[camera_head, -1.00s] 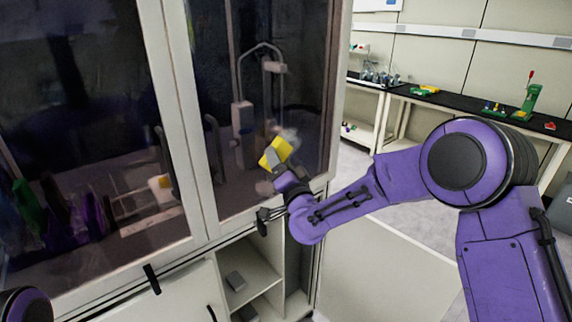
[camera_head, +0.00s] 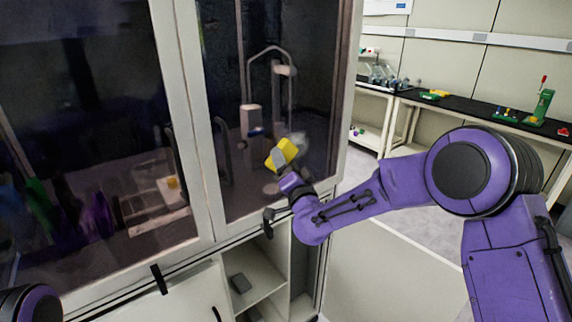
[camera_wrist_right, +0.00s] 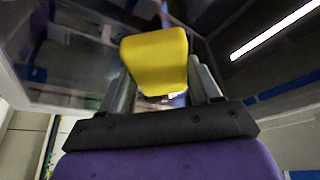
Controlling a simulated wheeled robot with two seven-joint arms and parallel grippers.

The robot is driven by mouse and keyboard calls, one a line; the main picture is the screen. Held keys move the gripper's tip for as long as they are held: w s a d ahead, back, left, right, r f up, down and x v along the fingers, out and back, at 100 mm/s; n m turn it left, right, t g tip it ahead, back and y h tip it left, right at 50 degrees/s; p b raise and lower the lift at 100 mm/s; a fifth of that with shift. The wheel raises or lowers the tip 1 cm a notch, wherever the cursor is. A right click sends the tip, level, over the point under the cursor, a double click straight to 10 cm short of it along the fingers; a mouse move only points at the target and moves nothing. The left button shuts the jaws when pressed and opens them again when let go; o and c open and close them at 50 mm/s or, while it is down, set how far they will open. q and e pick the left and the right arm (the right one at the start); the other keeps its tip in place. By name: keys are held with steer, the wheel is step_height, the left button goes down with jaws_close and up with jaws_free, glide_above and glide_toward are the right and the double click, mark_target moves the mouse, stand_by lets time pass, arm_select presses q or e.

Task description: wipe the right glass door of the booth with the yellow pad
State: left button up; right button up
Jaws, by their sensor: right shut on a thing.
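The yellow pad (camera_head: 282,154) is held by my right gripper (camera_head: 284,164) in front of the lower part of the right glass door (camera_head: 228,100). In the right wrist view the pad (camera_wrist_right: 155,60) sits between the two fingers of my right gripper (camera_wrist_right: 163,85), which is shut on it. I cannot tell whether the pad touches the glass. A pale smudge (camera_head: 299,140) shows just beside the pad. The left gripper is not in view; only a piece of my left arm shows at the lower left corner.
The left glass door (camera_head: 85,110) is beside the right one, with a pale frame between them. Open shelves (camera_head: 250,275) and a cabinet lie below. A black-topped bench (camera_head: 470,112) with green and yellow items stands at the back right. Clear floor lies between booth and bench.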

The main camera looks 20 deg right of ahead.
steer(key=shift+w+a, duration=0.2)
steer(key=shift+w, duration=0.25)
